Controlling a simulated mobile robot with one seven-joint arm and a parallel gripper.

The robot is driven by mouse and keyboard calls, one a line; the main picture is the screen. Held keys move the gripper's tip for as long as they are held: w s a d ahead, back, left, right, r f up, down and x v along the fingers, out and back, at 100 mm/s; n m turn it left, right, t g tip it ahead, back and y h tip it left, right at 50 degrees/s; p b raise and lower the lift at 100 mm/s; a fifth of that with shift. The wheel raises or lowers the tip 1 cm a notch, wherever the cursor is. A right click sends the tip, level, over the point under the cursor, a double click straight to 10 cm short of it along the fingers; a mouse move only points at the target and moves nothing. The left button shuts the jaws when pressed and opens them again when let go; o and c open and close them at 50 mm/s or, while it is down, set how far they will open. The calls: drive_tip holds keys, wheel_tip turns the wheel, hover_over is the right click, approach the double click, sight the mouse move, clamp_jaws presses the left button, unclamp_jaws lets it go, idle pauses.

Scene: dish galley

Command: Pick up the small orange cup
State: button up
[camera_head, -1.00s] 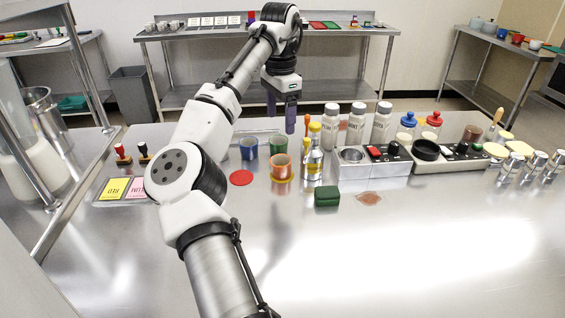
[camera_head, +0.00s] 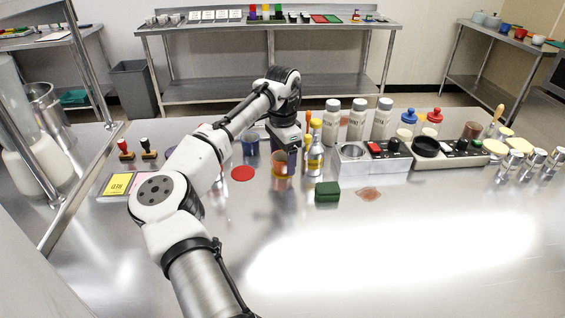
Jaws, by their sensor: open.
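The small orange cup (camera_head: 281,170) stands on the steel table, left of a clear bottle with a yellow cap (camera_head: 314,150). The jaws are open. I cannot tell whether the fingers touch the cup. The gripper covers part of the cup.
A blue cup (camera_head: 250,145) stands behind left and a red disc (camera_head: 242,173) lies left. A green block (camera_head: 327,191) lies front right. White bottles (camera_head: 357,120) and a grey station (camera_head: 372,160) stand right. The front table is clear.

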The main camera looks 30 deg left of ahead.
drive_tip(key=shift+f, duration=0.15)
drive_tip(key=c, duration=1.2)
